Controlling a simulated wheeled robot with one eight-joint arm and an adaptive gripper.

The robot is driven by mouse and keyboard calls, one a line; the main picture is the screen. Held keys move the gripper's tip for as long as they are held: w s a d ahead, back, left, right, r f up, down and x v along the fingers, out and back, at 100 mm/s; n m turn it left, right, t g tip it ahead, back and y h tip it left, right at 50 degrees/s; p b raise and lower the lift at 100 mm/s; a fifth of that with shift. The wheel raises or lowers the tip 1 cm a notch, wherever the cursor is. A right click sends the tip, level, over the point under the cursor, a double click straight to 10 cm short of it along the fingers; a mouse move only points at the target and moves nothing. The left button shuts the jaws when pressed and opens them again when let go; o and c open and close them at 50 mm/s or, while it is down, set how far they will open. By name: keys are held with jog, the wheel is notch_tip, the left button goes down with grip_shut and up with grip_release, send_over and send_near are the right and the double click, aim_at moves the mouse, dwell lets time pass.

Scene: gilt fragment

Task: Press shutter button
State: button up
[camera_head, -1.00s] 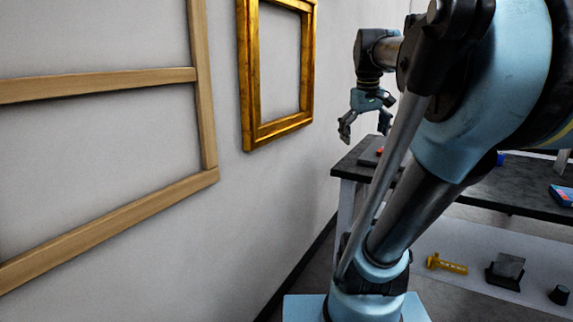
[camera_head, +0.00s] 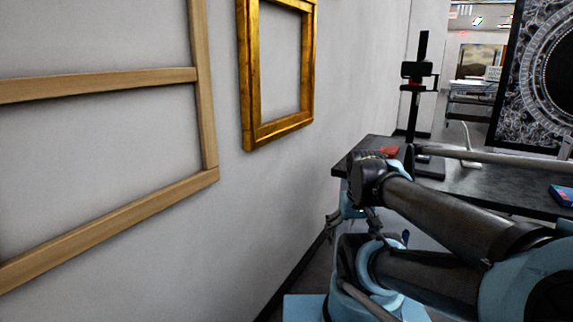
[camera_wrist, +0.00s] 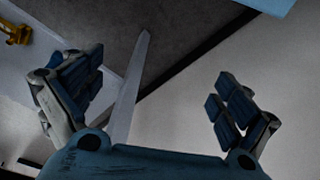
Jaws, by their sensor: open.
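A black upright stand (camera_head: 423,115) on the dark table carries a dark, camera-like body (camera_head: 419,69) with a small red part below it. A shutter button cannot be made out on it. My gripper (camera_head: 352,220) hangs low beside the table's left end, below the tabletop and well apart from the stand. In the wrist view, my gripper (camera_wrist: 155,85) has its blue-padded fingers spread wide, with nothing between them. The stand is not in the wrist view. My arm hides part of the table in the head view.
The dark table (camera_head: 490,183) bears a red item (camera_head: 389,151) and a blue-red box (camera_head: 562,194). A gilt frame (camera_head: 248,100) and wooden frame (camera_head: 205,120) are at the left wall. A yellow tool (camera_wrist: 15,33) and pale table leg (camera_wrist: 128,95) show in the wrist view.

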jog(key=c, duration=0.9)
jog(key=shift+w+f, duration=0.25)
jog(key=shift+w, duration=0.3)
jog(key=c, duration=0.9)
jog(key=shift+s, duration=0.1)
grip_shut()
